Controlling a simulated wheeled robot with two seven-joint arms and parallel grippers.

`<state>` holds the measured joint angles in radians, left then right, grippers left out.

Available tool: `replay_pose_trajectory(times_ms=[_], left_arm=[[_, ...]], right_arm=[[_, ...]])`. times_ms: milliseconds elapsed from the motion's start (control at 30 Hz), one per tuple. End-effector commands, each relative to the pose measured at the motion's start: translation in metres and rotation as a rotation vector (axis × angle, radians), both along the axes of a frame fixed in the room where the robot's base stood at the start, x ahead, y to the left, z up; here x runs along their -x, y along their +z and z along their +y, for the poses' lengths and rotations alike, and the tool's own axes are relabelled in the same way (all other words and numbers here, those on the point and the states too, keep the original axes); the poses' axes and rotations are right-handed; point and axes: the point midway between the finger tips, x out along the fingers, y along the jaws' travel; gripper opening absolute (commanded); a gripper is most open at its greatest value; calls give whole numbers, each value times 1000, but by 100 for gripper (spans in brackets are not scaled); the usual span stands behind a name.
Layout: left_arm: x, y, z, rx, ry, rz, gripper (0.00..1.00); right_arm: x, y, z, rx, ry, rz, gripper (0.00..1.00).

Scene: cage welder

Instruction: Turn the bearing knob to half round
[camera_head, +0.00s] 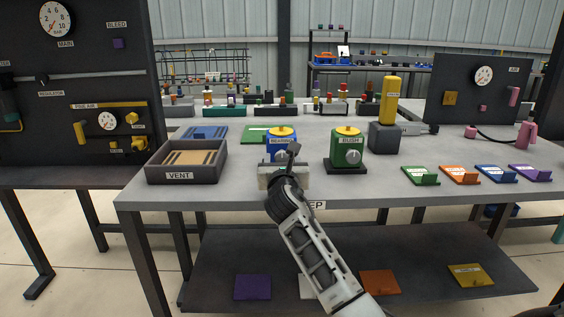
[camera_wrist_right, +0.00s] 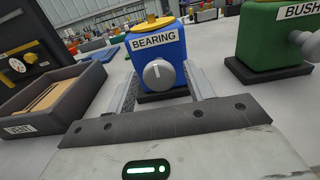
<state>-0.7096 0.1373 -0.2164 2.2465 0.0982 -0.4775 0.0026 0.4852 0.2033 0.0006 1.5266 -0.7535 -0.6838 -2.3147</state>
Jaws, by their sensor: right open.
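The blue bearing box (camera_head: 273,147) with a yellow top stands on the grey table, and the right wrist view shows its BEARING label (camera_wrist_right: 153,40). Its round grey bearing knob (camera_wrist_right: 158,74) faces my right gripper, with a pale mark pointing about straight up. In the head view my right gripper hides the knob. My right gripper (camera_wrist_right: 163,86) is open, with one finger low on each side of the knob; I see no contact. In the head view the right gripper (camera_head: 286,160) is in front of the blue box. My left gripper is out of view.
A green BUSH box (camera_head: 348,150) with a similar knob stands to the right. A grey VENT tray (camera_head: 181,175) is at the left. A grey block with a yellow cylinder (camera_head: 390,100) stands behind right. Coloured holders (camera_head: 420,176) line the right front edge.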

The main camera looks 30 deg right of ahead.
Motion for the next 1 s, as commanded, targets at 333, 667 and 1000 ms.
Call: replay_pose_trajectory(times_ms=[333, 667, 1000], left_arm=[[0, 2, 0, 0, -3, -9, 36], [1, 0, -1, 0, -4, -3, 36], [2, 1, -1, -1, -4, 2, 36]], right_arm=[[-11, 0, -6, -1, 2, 0, 53], [-10, 0, -6, -1, 1, 0, 11], [-10, 0, -6, -47, 2, -27, 11]])
